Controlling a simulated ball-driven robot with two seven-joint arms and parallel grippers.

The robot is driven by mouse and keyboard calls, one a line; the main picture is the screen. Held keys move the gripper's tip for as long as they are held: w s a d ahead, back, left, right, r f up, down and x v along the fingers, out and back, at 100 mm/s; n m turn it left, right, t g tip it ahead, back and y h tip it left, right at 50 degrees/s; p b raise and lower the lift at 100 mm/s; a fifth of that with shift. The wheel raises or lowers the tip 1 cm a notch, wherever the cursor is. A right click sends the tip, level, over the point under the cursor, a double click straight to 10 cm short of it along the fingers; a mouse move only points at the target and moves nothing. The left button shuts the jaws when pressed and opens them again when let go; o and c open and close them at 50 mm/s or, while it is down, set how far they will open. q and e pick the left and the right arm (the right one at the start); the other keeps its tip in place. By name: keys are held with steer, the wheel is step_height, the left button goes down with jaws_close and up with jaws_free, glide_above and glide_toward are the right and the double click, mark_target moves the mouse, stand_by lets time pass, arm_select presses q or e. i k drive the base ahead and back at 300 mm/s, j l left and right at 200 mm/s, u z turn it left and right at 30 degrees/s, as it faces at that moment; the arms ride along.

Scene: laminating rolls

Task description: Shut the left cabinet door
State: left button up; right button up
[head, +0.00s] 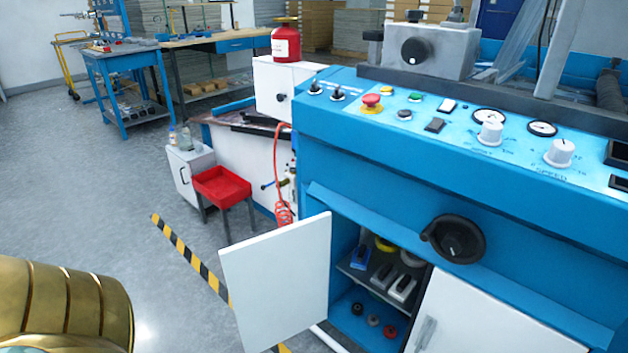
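The left cabinet door (277,283) is a white panel on the front of the blue machine. It stands wide open, swung out to the left of the opening. The cabinet interior (350,300) shows behind it, with a shelf of tools and several small round knobs below. The right cabinet door (465,318) is white with a grey handle and looks closed. Neither gripper is in view. A gold, ribbed rounded shape at the lower left looks like part of my own arm, apart from the door in the picture.
The blue machine (400,180) fills the right side, with a black hand wheel (454,239) jutting out above the cabinet. A red tray stand (222,186) and a small white cabinet (188,170) stand behind the door. Grey floor (120,210) at left is clear, crossed by a yellow-black stripe (190,257).

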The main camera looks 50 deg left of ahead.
mark_target(277, 281)
steer(key=j+z, duration=0.65)
steer(key=z, duration=0.15)
steer(key=k+j+z, duration=0.15)
steer(key=j+z, duration=0.15)
steer(key=z, duration=0.15)
steer(key=k+j, duration=0.2)
steer(key=j, duration=0.2)
steer(key=k+j, duration=0.2)
steer(key=j, duration=0.2)
steer(key=k+j, duration=0.15)
steer(key=j, duration=0.2)
steer(key=k+j, duration=0.2)
steer(key=j, duration=0.2)
steer(key=k+j, duration=0.2)
steer(key=j, duration=0.2)
steer(key=k+j, duration=0.2)
steer(key=j, duration=0.2)
steer(key=k+j, duration=0.15)
steer(key=j, duration=0.25)
steer(key=k+j, duration=0.2)
steer(key=j, duration=0.2)
